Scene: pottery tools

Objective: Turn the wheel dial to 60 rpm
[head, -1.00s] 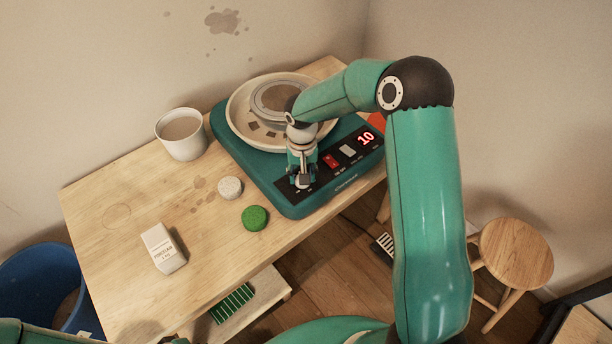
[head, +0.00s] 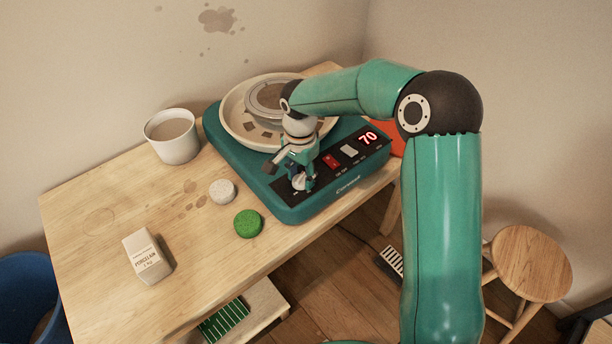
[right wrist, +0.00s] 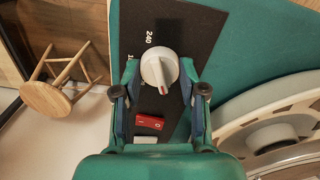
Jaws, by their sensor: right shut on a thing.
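The teal pottery wheel (head: 222,138) stands on the table, and its red display (head: 367,137) reads 70. The white dial (right wrist: 159,68) sits on the black control strip in the right wrist view, its red pointer mark facing down in that picture. A "240" label is printed beside it. My right gripper (head: 299,182) points down at the dial in the head view and hides much of it. In the right wrist view my right gripper (right wrist: 160,76) has a finger on each side of the dial and is shut on it. My left gripper is out of view.
A red switch (head: 330,161) and a white switch (head: 349,151) lie between dial and display. A cup (head: 172,137), a pale round piece (head: 222,191), a green round piece (head: 248,223) and a porcelain block (head: 147,257) stand on the table. A stool (head: 527,264) is at right.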

